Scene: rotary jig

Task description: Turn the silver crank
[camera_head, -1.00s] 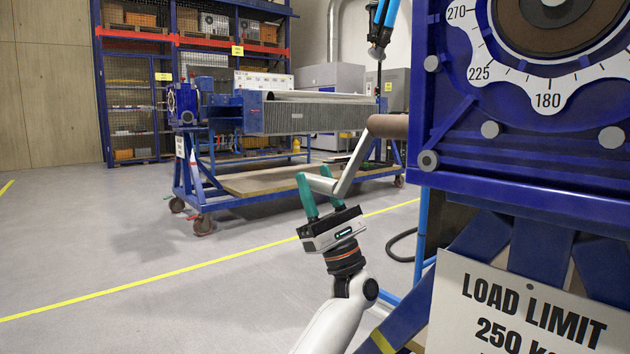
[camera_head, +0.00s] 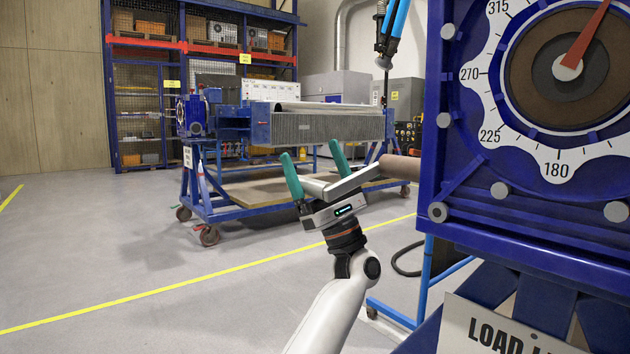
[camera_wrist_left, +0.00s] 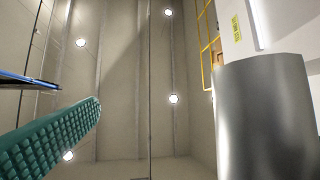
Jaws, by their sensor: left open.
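The silver crank arm (camera_head: 352,181) runs from the brown shaft (camera_head: 400,168) of the blue jig down and left at a shallow slant. Its silver handle (camera_head: 316,187) lies between the fingers of my left gripper (camera_head: 315,169). The green fingers stand apart and point up; whether they touch the handle I cannot tell. In the left wrist view, one green finger (camera_wrist_left: 52,138) is at the left and a large silver cylinder (camera_wrist_left: 268,118) fills the lower right. The other finger does not show there. My right gripper is not in view.
The blue jig (camera_head: 462,215) stands close at the right, with a white degree dial (camera_head: 492,112) and red pointer (camera_head: 588,35). A load limit sign (camera_head: 475,325) hangs below. A blue wheeled trolley (camera_head: 225,207) stands behind. Grey floor (camera_head: 110,260) at left is clear.

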